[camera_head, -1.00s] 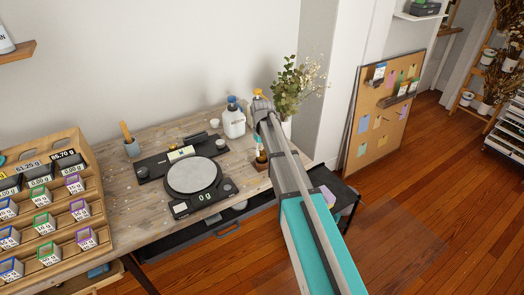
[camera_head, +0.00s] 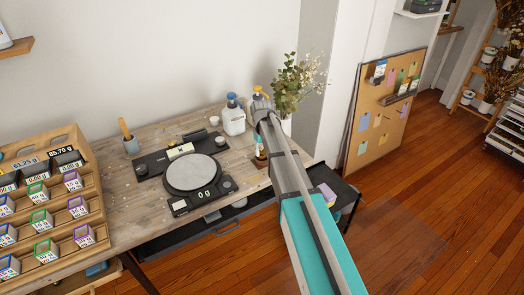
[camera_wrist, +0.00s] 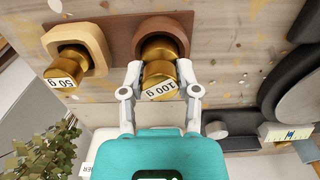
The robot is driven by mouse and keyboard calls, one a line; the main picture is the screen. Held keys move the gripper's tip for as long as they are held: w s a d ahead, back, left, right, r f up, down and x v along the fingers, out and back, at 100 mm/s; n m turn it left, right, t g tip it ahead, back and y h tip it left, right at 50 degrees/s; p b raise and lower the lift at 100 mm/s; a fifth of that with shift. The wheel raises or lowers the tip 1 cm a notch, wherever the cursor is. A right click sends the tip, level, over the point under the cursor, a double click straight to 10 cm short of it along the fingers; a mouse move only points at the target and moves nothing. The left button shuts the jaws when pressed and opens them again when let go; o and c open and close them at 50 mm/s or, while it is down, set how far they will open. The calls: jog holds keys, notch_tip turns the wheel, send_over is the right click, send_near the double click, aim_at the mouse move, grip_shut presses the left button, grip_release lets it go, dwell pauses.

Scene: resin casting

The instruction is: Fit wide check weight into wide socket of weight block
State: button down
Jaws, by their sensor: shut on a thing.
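The wide check weight (camera_wrist: 158,80), brass and labelled 100 g, is between the fingertips of my gripper (camera_wrist: 160,72) in the wrist view. My gripper is shut on it. The weight lines up with the round brown socket (camera_wrist: 176,27) of the weight block (camera_wrist: 119,32), its far end at or inside the ring. How deep it sits I cannot tell. A narrower brass weight (camera_wrist: 70,70) labelled 50 g stands in a pale angular collar on the same block. In the head view, my arm partly hides the block.
A black scale (camera_head: 193,174) reading 0 g stands left of my arm. A white bottle (camera_head: 233,121) with a blue cap and a leafy plant (camera_head: 294,84) are close by. A wooden rack (camera_head: 55,215) of labelled boxes fills the left side. Bare tabletop (camera_head: 122,185) lies between rack and scale.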

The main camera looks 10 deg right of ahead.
jog(key=shift+f, duration=0.25)
jog(key=shift+c, duration=1.3)
grip_release()
jog(key=shift+r, duration=0.15)
